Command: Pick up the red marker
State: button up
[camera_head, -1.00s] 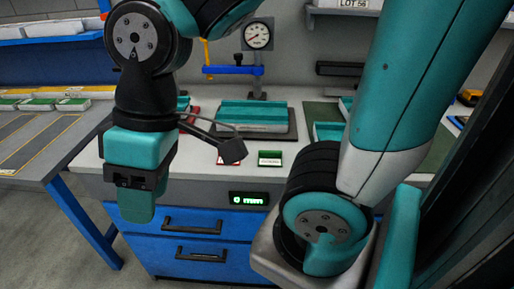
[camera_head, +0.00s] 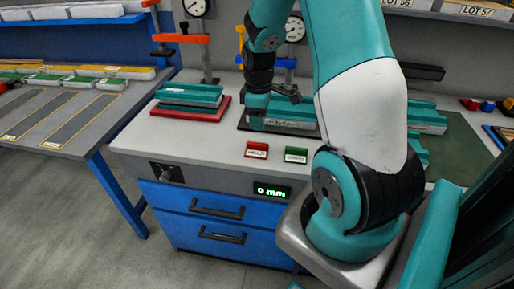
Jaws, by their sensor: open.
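The red marker (camera_head: 256,149) is a small red block with a white label, standing on the grey worktop near its front edge. A green marker (camera_head: 296,154) with a white label stands to its right, a short gap away. My gripper (camera_head: 257,122) is open, points down and shows just above and behind the red marker in the picture. It looks apart from the marker; its exact height and the gap between its fingers are hard to see. Nothing shows in the jaws.
A teal panel piece on a red base (camera_head: 192,106) stands left of my gripper. A dark plate (camera_head: 285,127) with a teal piece lies behind the markers. Gauges (camera_head: 294,29) stand at the back. Blue drawers (camera_head: 212,214) are below the worktop. The front left worktop is clear.

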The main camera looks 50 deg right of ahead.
aim_at(260, 144)
notch_tip(260, 144, down, 4)
jog(key=shift+r, duration=0.1)
jog(key=shift+s+d+f+p, duration=0.15)
jog(key=shift+f+p, duration=0.25)
jog(key=shift+f, duration=1)
jog(key=shift+d+f+p, duration=0.15)
jog(key=shift+f+p, duration=0.25)
jog(key=shift+f, duration=0.95)
grip_shut()
